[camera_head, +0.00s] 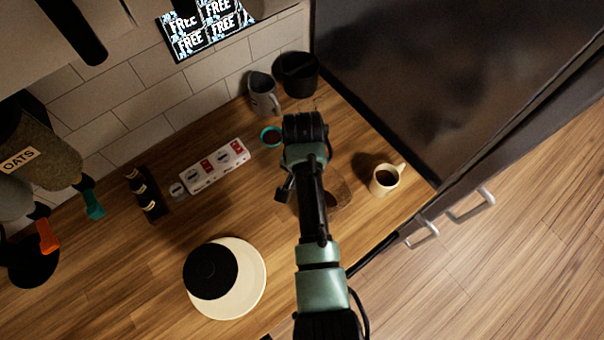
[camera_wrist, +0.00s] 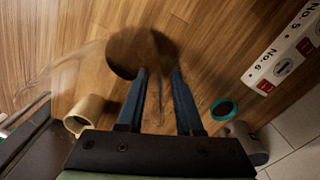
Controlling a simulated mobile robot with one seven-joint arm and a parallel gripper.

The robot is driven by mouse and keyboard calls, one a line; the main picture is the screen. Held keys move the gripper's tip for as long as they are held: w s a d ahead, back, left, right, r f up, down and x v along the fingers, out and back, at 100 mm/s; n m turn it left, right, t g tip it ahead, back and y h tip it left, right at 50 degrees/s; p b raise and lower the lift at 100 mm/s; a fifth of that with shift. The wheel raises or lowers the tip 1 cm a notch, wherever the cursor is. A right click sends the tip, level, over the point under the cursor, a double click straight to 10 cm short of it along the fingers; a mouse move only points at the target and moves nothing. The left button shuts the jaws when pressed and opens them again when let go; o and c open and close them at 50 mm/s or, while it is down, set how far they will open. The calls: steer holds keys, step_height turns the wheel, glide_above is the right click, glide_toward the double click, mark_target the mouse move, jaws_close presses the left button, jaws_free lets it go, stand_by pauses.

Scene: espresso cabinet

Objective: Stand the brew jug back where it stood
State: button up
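The brew jug (camera_head: 344,192) is clear glass with dark brown coffee in it. In the head view it is on the right of my arm, which partly hides it. In the wrist view the jug (camera_wrist: 135,52) shows as a dark coffee disc with faint glass walls just beyond my fingertips. My gripper (camera_wrist: 160,75) has its two blue fingers apart, with a thin see-through edge between them, perhaps the jug's handle. I cannot tell whether the fingers press on it. In the head view my gripper (camera_head: 303,130) hides its own fingertips.
A cream mug (camera_head: 384,180) stands to the jug's right. A small teal-rimmed cup (camera_head: 271,136), grey mug (camera_head: 262,97) and black container (camera_head: 297,74) are behind. A numbered white box (camera_head: 215,166), dark bottles (camera_head: 146,196) and a cream disc with black top (camera_head: 253,282) are left.

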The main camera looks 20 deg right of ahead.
step_height(320, 180, up, 11)
steer(key=shift+r, duration=0.1)
steer(key=shift+r+p, duration=0.4)
steer(key=shift+p, duration=0.15)
stand_by(0.4)
